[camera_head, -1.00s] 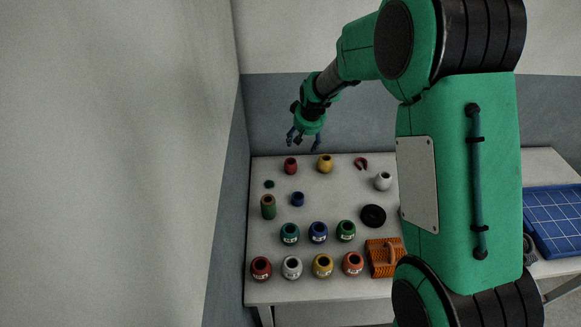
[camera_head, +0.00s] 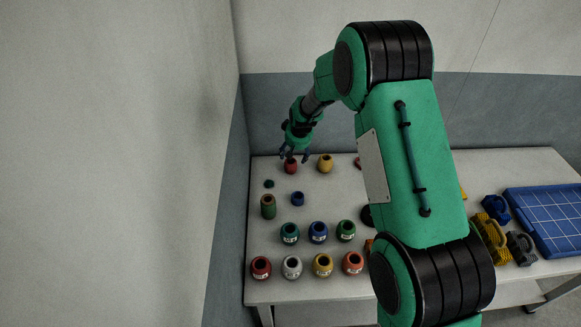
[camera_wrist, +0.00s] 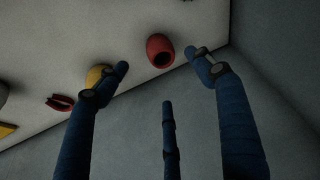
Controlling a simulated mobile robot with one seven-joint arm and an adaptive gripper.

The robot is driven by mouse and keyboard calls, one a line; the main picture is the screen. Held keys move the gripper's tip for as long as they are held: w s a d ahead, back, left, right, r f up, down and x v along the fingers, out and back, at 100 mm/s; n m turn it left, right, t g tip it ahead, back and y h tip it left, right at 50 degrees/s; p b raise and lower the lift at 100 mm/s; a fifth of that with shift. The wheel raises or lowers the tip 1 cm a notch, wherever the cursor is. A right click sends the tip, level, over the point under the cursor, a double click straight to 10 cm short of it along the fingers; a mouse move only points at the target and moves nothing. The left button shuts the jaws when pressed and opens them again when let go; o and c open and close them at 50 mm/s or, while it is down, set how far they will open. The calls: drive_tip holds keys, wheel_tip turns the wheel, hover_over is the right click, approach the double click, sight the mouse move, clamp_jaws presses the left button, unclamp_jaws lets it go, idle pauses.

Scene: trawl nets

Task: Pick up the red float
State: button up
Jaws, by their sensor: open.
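A red float (camera_head: 290,167) stands near the back left edge of the table, beside a yellow float (camera_head: 325,164). A second red float with a label (camera_head: 261,267) stands in the front row at the left. My gripper (camera_head: 293,157) is over the back red float, its fingers open and partly overlapping the float's top. In the wrist view the red float (camera_wrist: 160,49) lies between the spread fingertips, a little beyond them, with its dark opening showing. The fingers hold nothing. The yellow float (camera_wrist: 97,77) is partly behind the left finger.
The wall (camera_head: 246,135) is close behind and left. My arm hides the table's middle.

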sight(291, 163)
drive_tip(key=shift+b+x, duration=0.5)
drive_tip(key=shift+x, duration=3.75)
drive_tip(key=shift+b+x, duration=0.55)
drive_tip(key=shift+x, duration=2.05)
drive_tip(key=shift+c, duration=0.3)
drive_tip(key=c, duration=1.1)
